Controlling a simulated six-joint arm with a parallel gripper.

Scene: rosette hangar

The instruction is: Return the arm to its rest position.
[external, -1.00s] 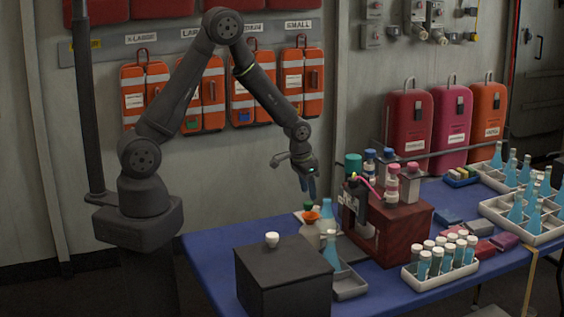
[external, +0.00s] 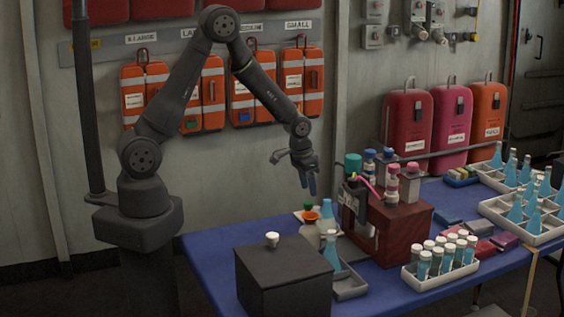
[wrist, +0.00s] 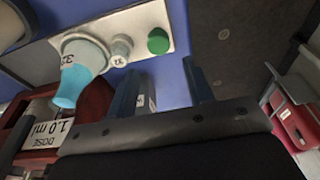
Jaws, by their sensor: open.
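My gripper (external: 308,183) hangs above the blue table (external: 212,246), left of the dark red box and above a group of bottles. Its two blue fingers point down, apart, with nothing between them. In the wrist view my gripper (wrist: 168,88) also shows its fingers spread and empty. My arm is bent at the elbow, raised in front of the wall. Below the gripper stand a flask with an orange top (external: 311,224) and a blue bottle (external: 331,252).
A dark box (external: 283,280) with a white-capped item stands at the table's front left. The dark red box (external: 400,235) carries several bottles. A rack of vials (external: 440,262) and trays of blue bottles (external: 525,222) lie to the right. Orange packs (external: 246,95) hang on the wall behind my arm.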

